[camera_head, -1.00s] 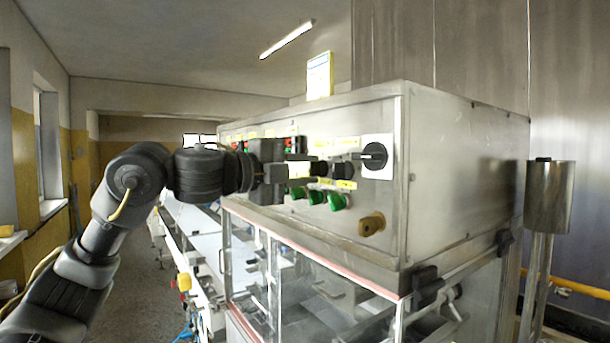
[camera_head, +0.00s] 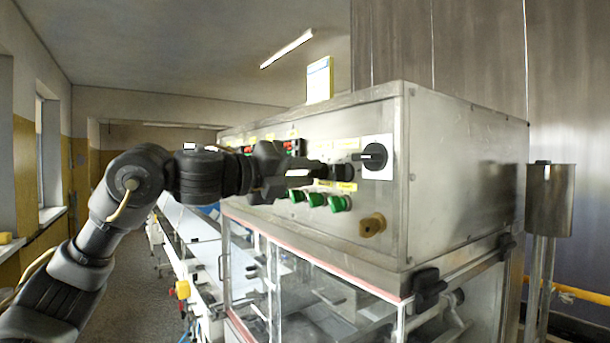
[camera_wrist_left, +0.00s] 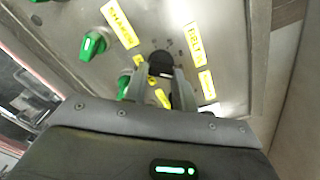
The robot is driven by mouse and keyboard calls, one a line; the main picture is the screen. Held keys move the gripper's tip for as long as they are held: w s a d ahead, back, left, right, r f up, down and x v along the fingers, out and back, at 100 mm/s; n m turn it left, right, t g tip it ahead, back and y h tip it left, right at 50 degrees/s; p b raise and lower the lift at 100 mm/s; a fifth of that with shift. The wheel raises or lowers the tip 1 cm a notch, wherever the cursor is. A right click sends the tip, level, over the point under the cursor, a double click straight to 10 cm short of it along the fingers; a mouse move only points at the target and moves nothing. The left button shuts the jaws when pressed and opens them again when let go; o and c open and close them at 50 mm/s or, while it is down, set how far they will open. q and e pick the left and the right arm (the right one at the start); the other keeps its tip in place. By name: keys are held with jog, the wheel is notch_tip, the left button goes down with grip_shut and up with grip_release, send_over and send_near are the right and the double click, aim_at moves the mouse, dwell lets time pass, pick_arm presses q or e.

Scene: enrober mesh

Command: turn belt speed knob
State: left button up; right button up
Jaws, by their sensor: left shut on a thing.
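The black knob (camera_wrist_left: 161,62) is on the steel control panel (camera_wrist_left: 225,75), between the two fingers of my left gripper (camera_wrist_left: 163,88) in the left wrist view. My left gripper (camera_head: 306,172) is shut on this knob at the panel face in the head view, where the fingers largely hide the knob. Another black knob (camera_head: 343,171) is just to the right of it. My right gripper is not in view.
A black rotary switch on a white plate (camera_head: 375,157) and a brass-coloured lock (camera_head: 372,225) are to the right. A clear-walled enclosure (camera_head: 310,290) is below the panel. Open floor (camera_head: 140,270) lies to the left.

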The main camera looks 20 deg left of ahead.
pick_arm(q)
jog(key=shift+f, duration=0.2)
dwell(0.3)
jog(key=o, duration=1)
jog(key=shift+r, duration=0.15)
jog(key=shift+s+a+b, duration=0.35)
jog(key=shift+s, duration=0.05)
jog(key=b+v, duration=0.3)
jog(key=v, duration=0.6)
jog(key=shift+s+a+b, duration=0.15)
jog(key=shift+s+b, duration=0.2)
jog(key=shift+b, duration=0.05)
